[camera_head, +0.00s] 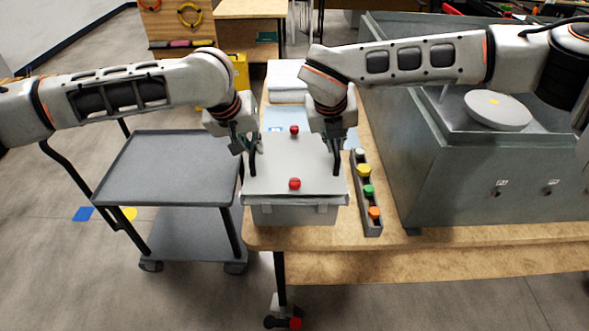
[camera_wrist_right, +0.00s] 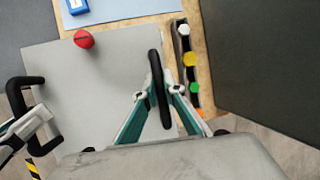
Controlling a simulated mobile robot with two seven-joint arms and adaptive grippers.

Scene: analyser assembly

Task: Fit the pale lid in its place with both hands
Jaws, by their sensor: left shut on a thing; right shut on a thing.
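The pale lid (camera_head: 300,160) is a flat light-grey plate with two red knobs and a black handle at each side. It lies over a grey box (camera_head: 293,214) on the bench; I cannot tell whether it is fully seated. My left gripper (camera_head: 246,146) is shut on the lid's left handle (camera_head: 253,163). My right gripper (camera_head: 335,138) is shut on the right handle (camera_head: 337,160). In the right wrist view, the right gripper's fingers (camera_wrist_right: 156,93) close around the black handle (camera_wrist_right: 160,88), and the left gripper (camera_wrist_right: 22,130) is at the opposite handle.
A strip with coloured knobs (camera_head: 367,190) lies just right of the box. A large grey cabinet (camera_head: 450,170) stands further right. A grey cart (camera_head: 160,168) stands left of the wooden bench (camera_head: 400,262). Blue sheets lie behind the lid.

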